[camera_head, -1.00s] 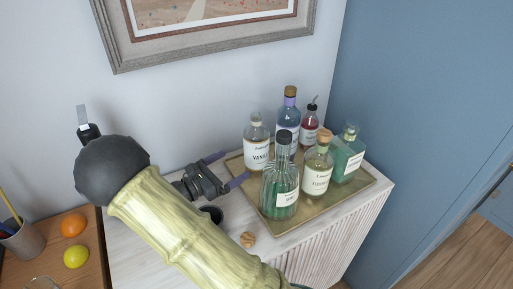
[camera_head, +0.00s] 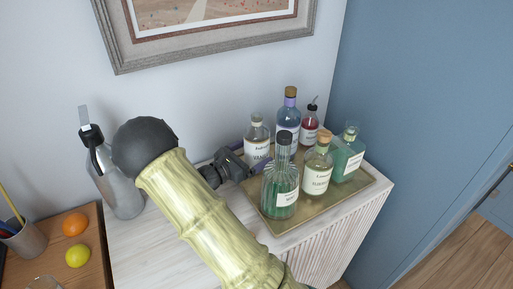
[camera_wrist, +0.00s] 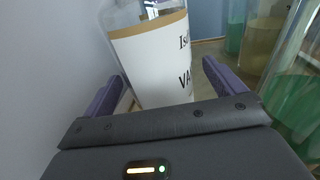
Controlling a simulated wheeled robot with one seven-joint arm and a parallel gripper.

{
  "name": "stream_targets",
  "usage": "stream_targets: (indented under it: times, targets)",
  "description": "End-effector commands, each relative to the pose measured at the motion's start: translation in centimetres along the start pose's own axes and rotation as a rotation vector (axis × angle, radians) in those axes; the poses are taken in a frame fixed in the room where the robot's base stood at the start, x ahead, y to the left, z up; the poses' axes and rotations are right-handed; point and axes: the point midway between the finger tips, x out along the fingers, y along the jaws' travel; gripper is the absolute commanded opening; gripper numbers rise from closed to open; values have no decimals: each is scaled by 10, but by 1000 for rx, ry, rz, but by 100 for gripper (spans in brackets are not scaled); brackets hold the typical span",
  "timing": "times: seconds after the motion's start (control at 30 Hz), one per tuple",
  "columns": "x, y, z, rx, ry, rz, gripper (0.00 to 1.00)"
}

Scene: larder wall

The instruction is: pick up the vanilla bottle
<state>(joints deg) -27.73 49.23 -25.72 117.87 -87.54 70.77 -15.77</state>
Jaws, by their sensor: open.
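The vanilla bottle (camera_head: 256,142) is clear glass with a white label and a pale stopper. It stands upright at the back left of the tray (camera_head: 264,222). In the wrist view its label (camera_wrist: 160,62) sits between the two purple fingers. My gripper (camera_head: 252,156) is open around the lower part of the bottle, with one finger on each side. Gaps show between the fingers and the bottle in the wrist view (camera_wrist: 160,88). The near finger hides part of the bottle's lower body in the head view.
A green ribbed bottle (camera_head: 279,190) stands close in front of the vanilla bottle. A blue bottle (camera_head: 288,118), a red bottle (camera_head: 309,128), a yellowish bottle (camera_head: 317,172) and a teal bottle (camera_head: 347,158) share the tray.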

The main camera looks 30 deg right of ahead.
Motion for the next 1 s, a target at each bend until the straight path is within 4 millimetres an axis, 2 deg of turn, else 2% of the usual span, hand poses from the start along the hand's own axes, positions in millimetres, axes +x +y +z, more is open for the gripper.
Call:
stream_targets:
  times: [0.1,0.23,0.8,1.0]
  targets:
    - [20,2,-1,-1,0,-4,95]
    - [34,2,-1,-1,-1,-2,95]
    - [35,2,-1,0,0,0,95]
    - [35,2,-1,0,0,0,56]
